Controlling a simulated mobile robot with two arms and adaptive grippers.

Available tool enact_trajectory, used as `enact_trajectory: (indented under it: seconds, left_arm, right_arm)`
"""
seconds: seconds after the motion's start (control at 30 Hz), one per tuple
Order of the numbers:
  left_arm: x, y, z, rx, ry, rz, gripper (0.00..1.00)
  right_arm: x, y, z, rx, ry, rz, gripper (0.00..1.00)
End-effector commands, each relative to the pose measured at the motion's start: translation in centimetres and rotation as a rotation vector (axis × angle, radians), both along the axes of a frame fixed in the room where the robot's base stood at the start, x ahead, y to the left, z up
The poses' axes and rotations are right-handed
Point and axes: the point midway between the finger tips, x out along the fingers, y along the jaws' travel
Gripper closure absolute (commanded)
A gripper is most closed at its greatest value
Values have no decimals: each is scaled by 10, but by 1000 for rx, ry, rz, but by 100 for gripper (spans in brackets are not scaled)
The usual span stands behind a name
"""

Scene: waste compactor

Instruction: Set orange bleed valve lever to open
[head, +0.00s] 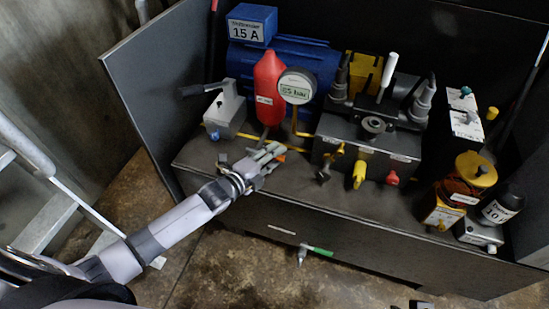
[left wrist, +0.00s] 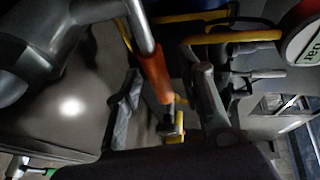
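The orange bleed valve lever (head: 279,154) shows only in part in the head view, at the fingertips of my left gripper (head: 268,158). In the left wrist view the orange lever (left wrist: 156,76) is a sleeve on a metal rod, between the two fingers of my left gripper (left wrist: 165,97). The fingers stand apart, with gaps visible on both sides of the lever. A small dark piece at the bottom edge of the head view may be part of my right gripper; its fingers cannot be made out.
Behind the gripper stand a red cylinder (head: 268,88) and a round gauge (head: 296,87). A grey box with a black-handled lever (head: 225,108) is left of them. A valve block (head: 370,134) with yellow and red knobs is to the right. A green-handled valve (head: 318,250) sticks out below the bench edge.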

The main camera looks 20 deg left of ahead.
Motion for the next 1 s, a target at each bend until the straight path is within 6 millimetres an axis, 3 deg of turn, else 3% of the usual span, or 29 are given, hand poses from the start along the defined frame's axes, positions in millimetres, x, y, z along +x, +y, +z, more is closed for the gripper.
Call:
enact_trajectory:
  seconds: [0.3,0.83,1.0]
  left_arm:
    - [3,-1,0,0,0,0,64]
    - [3,-1,-1,1,0,0,99]
    - [3,-1,-1,1,0,0,100]
  right_arm:
    - [0,0,-1,0,0,0,100]
    - [0,0,-1,0,0,0,100]
    - [0,0,-1,0,0,0,100]
